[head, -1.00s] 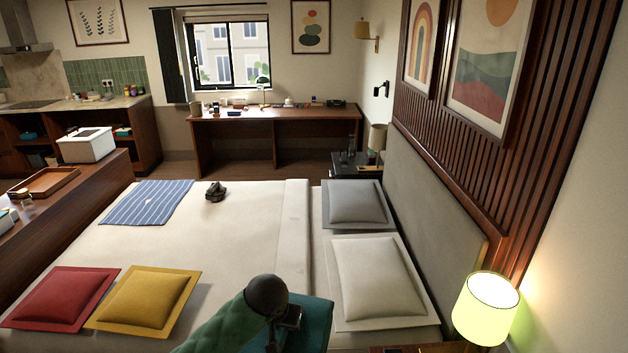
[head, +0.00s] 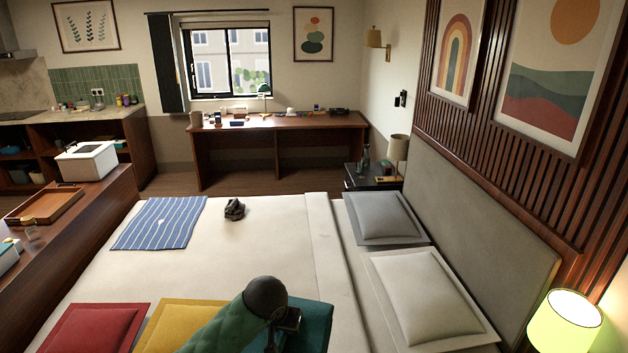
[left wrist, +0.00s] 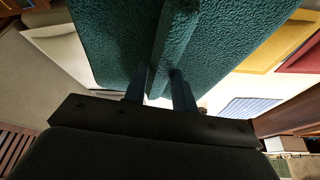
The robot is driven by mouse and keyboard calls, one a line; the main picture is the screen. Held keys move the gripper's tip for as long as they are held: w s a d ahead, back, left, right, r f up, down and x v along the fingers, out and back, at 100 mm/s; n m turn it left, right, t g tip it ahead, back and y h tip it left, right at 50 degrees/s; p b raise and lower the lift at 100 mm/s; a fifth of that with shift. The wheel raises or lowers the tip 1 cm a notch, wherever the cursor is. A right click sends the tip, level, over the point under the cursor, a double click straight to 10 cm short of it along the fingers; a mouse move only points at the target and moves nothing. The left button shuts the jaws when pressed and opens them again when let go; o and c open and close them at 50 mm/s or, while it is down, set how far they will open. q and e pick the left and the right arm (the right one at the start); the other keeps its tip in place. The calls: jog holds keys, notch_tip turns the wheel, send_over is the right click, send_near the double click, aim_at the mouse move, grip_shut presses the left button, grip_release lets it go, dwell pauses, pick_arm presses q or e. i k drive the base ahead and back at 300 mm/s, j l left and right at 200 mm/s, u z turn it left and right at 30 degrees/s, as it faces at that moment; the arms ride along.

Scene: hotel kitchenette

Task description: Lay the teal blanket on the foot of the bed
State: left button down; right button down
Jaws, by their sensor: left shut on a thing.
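The teal blanket (head: 318,328) is a folded, thick textured cloth held at the bottom centre of the head view. It fills the upper middle of the left wrist view (left wrist: 110,45). My left gripper (left wrist: 161,88) is shut on a ridge of the blanket, with one finger on each side. In the head view the dark wrist and gripper (head: 286,322) hide part of the blanket. The bed (head: 270,250) has a white cover. My right gripper is not in view.
A blue striped cloth (head: 160,222) and a small dark object (head: 234,209) lie on the bed's far part. Red (head: 95,328) and yellow (head: 175,322) cushions lie near left. Pale pillows (head: 425,295) line the headboard (head: 480,215). A lit lamp (head: 565,325) stands near right. The bed's middle is clear.

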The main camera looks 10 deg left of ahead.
aim_at(124, 281)
jog(key=j, duration=0.45)
jog(key=k+j+z, duration=0.1)
jog(key=j, duration=0.35)
jog(key=k+j, duration=0.1)
jog(key=j, duration=0.3)
jog(key=k+j, duration=0.1)
jog(key=j, duration=0.35)
jog(key=k+j+z, duration=0.1)
jog(key=j, duration=0.35)
jog(key=k+j, duration=0.15)
jog(key=j, duration=0.25)
jog(key=k+j, duration=0.1)
jog(key=j, duration=0.3)
jog(key=k+j+z, duration=0.1)
jog(key=j, duration=0.25)
jog(key=k+j, duration=0.2)
jog(key=j, duration=0.2)
jog(key=k+j, duration=0.15)
jog(key=j, duration=0.25)
jog(key=k+j+z, duration=0.15)
jog(key=k+j, duration=0.2)
jog(key=k, duration=0.2)
